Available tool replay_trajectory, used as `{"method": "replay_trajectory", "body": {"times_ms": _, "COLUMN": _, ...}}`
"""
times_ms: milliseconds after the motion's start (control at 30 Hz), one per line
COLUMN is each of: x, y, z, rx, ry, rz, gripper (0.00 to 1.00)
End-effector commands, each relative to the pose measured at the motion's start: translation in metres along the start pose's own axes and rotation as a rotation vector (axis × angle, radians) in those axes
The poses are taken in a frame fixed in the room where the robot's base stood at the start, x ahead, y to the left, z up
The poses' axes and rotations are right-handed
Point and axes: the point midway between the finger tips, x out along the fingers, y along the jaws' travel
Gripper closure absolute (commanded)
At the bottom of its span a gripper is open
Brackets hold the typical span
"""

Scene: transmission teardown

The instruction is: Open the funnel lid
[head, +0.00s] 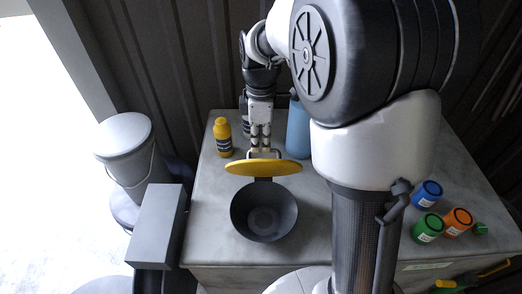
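The funnel (264,222) is a dark grey bowl on the grey worktop, and its inside is open to view. Its yellow lid (263,168) stands raised at the far rim, seen nearly edge-on and joined near a dark hinge piece. A pale loop handle (279,154) sits on the lid's far side. My gripper (260,148) points down behind the lid, with its fingers close together at the middle of the handle. It appears shut on the handle, though the fingertips are small and partly hidden by the lid.
A yellow bottle (222,137) stands left of my gripper, and a blue bottle (298,130) stands close at its right. Blue (428,194), orange (458,221) and green (428,228) containers sit at the right. A lidded grey bucket (126,150) stands left of the worktop.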

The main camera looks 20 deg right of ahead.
Motion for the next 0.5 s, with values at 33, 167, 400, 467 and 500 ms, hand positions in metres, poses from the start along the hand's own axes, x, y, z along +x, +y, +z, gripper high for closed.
{"method": "replay_trajectory", "body": {"times_ms": 33, "x": 0.013, "y": 0.005, "z": 0.003, "rx": 0.005, "ry": -0.007, "rz": -0.045, "gripper": 1.0}}
{"method": "replay_trajectory", "body": {"times_ms": 167, "x": 0.014, "y": 0.018, "z": 0.003, "rx": 0.006, "ry": -0.006, "rz": -0.147, "gripper": 1.0}}
{"method": "replay_trajectory", "body": {"times_ms": 400, "x": 0.016, "y": 0.041, "z": 0.003, "rx": 0.007, "ry": -0.006, "rz": -0.28, "gripper": 1.0}}
{"method": "replay_trajectory", "body": {"times_ms": 467, "x": 0.017, "y": 0.045, "z": 0.003, "rx": 0.006, "ry": -0.005, "rz": -0.307, "gripper": 1.0}}
{"method": "replay_trajectory", "body": {"times_ms": 500, "x": 0.017, "y": 0.048, "z": 0.003, "rx": 0.006, "ry": -0.005, "rz": -0.323, "gripper": 1.0}}
